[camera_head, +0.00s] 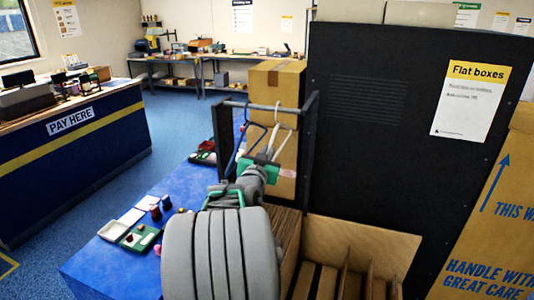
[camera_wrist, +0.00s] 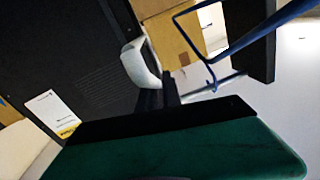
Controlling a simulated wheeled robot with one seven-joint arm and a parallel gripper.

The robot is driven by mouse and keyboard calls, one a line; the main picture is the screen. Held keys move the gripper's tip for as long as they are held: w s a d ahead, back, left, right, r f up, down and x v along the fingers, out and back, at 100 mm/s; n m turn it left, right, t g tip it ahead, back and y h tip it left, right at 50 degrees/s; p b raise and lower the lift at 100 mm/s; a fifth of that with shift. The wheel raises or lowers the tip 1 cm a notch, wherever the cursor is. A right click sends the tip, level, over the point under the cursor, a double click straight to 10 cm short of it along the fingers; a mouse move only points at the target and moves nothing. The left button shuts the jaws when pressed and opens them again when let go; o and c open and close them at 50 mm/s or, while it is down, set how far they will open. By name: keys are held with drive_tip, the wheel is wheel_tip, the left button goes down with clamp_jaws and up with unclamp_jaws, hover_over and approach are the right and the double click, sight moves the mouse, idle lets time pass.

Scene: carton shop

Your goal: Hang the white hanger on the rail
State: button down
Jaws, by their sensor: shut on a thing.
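The white hanger (camera_head: 284,108) is upright in my gripper (camera_head: 264,162), its hook at the height of the dark rail (camera_head: 256,106). I cannot tell whether the hook is over the bar or only beside it. My gripper, with green parts, is shut on the hanger below the hook. In the wrist view, a thick white piece of the hanger (camera_wrist: 141,64) shows beyond the dark finger edge; the rest is hidden. A blue hanger (camera_head: 245,135) is just left of the white one and also shows in the wrist view (camera_wrist: 208,70).
Cardboard boxes (camera_head: 277,80) stand behind the rail. A tall black panel (camera_head: 400,120) with a "Flat boxes" sign (camera_head: 470,100) closes off the right. A blue table (camera_head: 95,268) with small items lies left of my arm.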

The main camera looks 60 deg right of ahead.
drive_tip(key=shift+f, duration=0.25)
